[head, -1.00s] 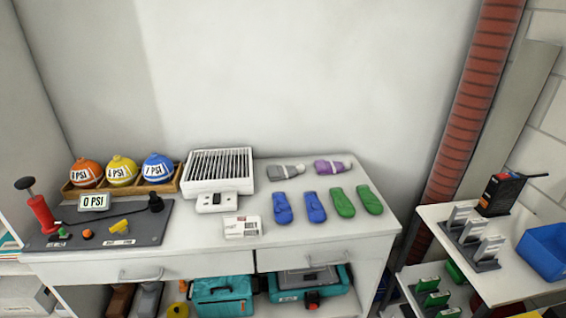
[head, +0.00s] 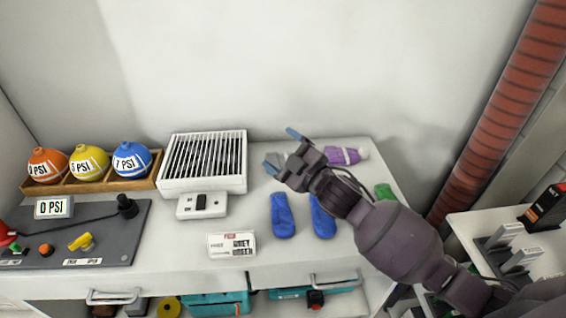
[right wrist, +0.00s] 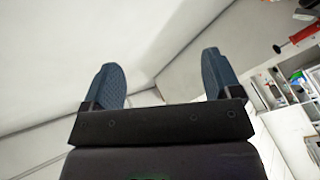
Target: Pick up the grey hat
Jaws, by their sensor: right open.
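The grey hat (head: 279,158) lies at the back of the white counter, beside the purple hat (head: 342,155). Most of the grey hat is hidden behind my right gripper (head: 282,151), so only a small grey part shows. My right gripper is open, its two blue fingers apart and nothing between them. It is in front of the hat in the head view; whether it touches the hat I cannot tell. In the right wrist view the open fingers (right wrist: 160,82) face pale walls, and no hat shows there. My left gripper is not in view.
A white grille box (head: 203,187) stands left of the hats. Blue mittens (head: 283,215) and a partly hidden green one (head: 384,191) lie in front. A small label card (head: 232,245) is near the front edge. A red ribbed pipe (head: 500,110) rises at the right.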

